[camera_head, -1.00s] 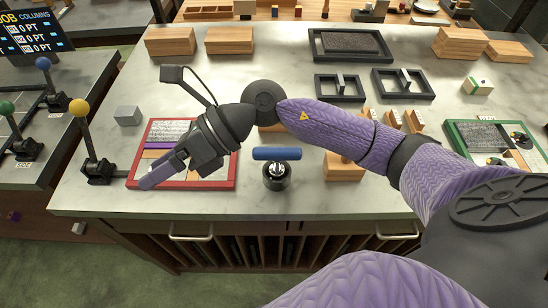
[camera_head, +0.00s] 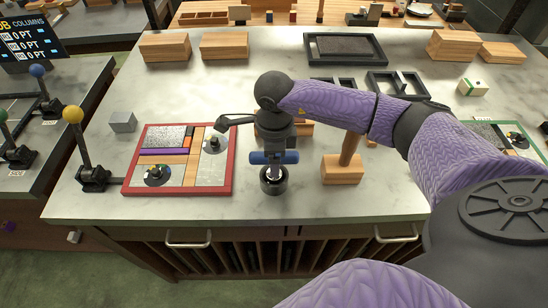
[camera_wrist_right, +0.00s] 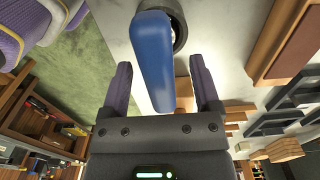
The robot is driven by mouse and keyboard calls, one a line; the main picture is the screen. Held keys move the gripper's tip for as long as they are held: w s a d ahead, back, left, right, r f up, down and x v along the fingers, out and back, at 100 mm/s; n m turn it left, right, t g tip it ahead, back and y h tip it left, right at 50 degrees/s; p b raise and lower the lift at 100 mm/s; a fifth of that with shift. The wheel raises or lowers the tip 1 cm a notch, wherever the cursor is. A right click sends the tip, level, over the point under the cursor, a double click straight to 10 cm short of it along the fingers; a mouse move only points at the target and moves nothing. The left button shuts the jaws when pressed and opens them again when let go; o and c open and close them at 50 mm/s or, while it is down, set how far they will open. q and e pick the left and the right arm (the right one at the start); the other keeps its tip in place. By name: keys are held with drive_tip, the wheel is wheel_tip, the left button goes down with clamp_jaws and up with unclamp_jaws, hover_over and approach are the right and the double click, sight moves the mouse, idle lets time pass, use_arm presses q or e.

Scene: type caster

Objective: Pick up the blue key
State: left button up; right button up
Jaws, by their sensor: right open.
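The blue key (camera_head: 259,158) has a blue crossbar handle and stands upright in a small dark round holder (camera_head: 273,184) near the table's front edge. My right gripper (camera_head: 275,148) is directly above it, pointing down, and hides part of the handle. In the right wrist view the blue handle (camera_wrist_right: 154,58) lies between the two spread fingers of the open right gripper (camera_wrist_right: 162,88). Gaps show on both sides of the handle, so the fingers do not clasp it. My left gripper is not in view.
A red-framed tray (camera_head: 128,172) with coloured pieces lies just left of the key. A wooden block with a post (camera_head: 342,169) stands to the right. A grey cube (camera_head: 122,122) and levers (camera_head: 93,175) are further left. Bare table shows behind.

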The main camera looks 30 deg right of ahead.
drive_tip(key=shift+f, duration=0.1)
idle(0.3)
drive_tip(key=shift+f, duration=0.1)
drive_tip(key=shift+c, duration=0.3)
clamp_jaws()
